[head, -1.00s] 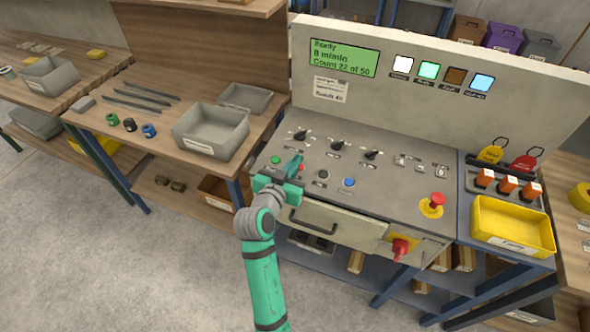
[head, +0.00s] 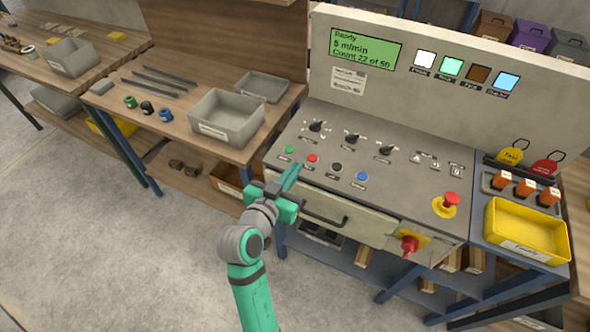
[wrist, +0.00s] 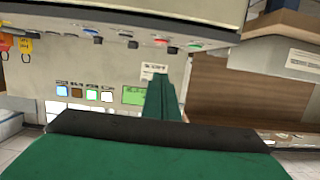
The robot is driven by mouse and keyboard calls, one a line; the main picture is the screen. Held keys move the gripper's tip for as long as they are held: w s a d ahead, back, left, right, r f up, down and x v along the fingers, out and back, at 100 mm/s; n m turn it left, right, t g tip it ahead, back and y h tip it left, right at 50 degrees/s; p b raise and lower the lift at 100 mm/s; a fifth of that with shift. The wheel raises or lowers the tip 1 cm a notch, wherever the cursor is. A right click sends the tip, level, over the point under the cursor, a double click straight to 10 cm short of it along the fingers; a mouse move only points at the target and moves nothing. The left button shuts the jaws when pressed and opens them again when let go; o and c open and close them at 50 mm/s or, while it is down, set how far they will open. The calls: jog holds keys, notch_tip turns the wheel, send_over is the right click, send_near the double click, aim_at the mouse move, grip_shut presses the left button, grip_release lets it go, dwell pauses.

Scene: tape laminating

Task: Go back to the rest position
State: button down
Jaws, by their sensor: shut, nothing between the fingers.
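My gripper (head: 290,180) is shut and empty. In the head view it is in front of the control panel (head: 400,180), near the front left edge, by the green and red buttons. It appears apart from the panel. In the wrist view my green fingers (wrist: 163,100) lie together, pointing at the upright back of the machine, which shows upside down. The display (head: 365,50) is lit green and reads Ready, 5 m/min, Count 22 of 50.
A drawer with a dark handle (head: 324,214) and a red rotary switch (head: 409,245) are just below and right of my gripper. A grey bin (head: 226,135) stands on the wooden bench to the left. A yellow tray (head: 490,240) is at right. The floor at left is clear.

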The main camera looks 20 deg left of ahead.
jog(key=shift+s+d, duration=0.1)
jog(key=shift+d, duration=0.15)
jog(key=s+d+f+n+g+y, duration=0.1)
jog(key=s+d+f, duration=0.4)
jog(key=s+f, duration=0.2)
jog(key=s+d+f+n+y, duration=0.1)
jog(key=s+d+f+y, duration=0.1)
jog(key=s+d+f, duration=0.45)
jog(key=s+d+r+h, duration=0.1)
jog(key=s+d, duration=0.3)
jog(key=s, duration=0.5)
jog(key=s+d+r+m+t+h, duration=0.1)
jog(key=s+d, duration=0.3)
jog(key=s, duration=0.6)
jog(key=shift+s+m, duration=0.3)
dwell(0.5)
